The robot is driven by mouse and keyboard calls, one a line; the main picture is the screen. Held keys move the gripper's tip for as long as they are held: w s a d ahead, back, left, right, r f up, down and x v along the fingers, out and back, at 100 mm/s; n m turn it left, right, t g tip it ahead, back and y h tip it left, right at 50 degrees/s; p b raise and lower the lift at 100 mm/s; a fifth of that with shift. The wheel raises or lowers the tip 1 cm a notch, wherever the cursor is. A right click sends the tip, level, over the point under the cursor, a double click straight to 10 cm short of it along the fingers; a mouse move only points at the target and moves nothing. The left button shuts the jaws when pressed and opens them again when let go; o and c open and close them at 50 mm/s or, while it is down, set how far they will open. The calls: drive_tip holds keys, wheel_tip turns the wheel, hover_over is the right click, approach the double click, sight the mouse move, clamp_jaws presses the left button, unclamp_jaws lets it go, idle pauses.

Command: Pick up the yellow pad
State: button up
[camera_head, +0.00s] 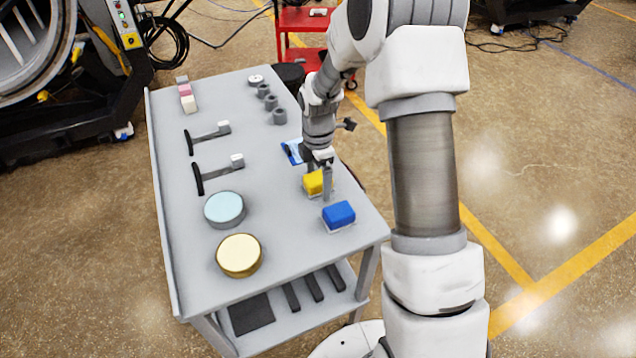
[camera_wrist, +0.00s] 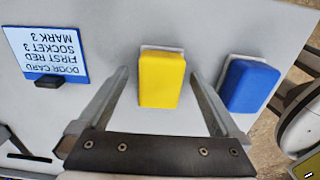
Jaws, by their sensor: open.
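The yellow pad (camera_wrist: 162,80) is a rounded block on a thin white base, lying on the grey cart top. In the wrist view it sits between the two fingers of my gripper (camera_wrist: 158,92), with a gap on each side. The gripper is open and empty. In the head view my gripper (camera_head: 317,178) is down at the yellow pad (camera_head: 314,184), and a finger hides part of it.
A blue pad (camera_head: 338,215) lies close beside the yellow one, just outside one finger. A blue-and-white card (camera_head: 291,151) is on the other side. Round tins (camera_head: 239,255), handled tools (camera_head: 212,175) and grey cylinders (camera_head: 279,117) stand on the cart.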

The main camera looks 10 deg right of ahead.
sight(318, 177)
drive_tip(key=c, duration=1.5)
drive_tip(key=shift+r, duration=0.1)
drive_tip(key=shift+r, duration=0.55)
wheel_tip(318, 177, up, 3)
drive_tip(key=shift+f, duration=0.1)
drive_tip(key=s+r, duration=0.2)
drive_tip(key=s, duration=0.2)
drive_tip(key=s+r, duration=0.2)
drive_tip(key=s, duration=0.1)
drive_tip(key=s+d+r+p, duration=0.1)
drive_tip(key=s+r, duration=0.2)
drive_tip(key=s, duration=0.1)
drive_tip(key=shift+s+d, duration=0.1)
drive_tip(key=shift+s, duration=0.2)
drive_tip(key=o, duration=0.7)
drive_tip(key=c, duration=0.5)
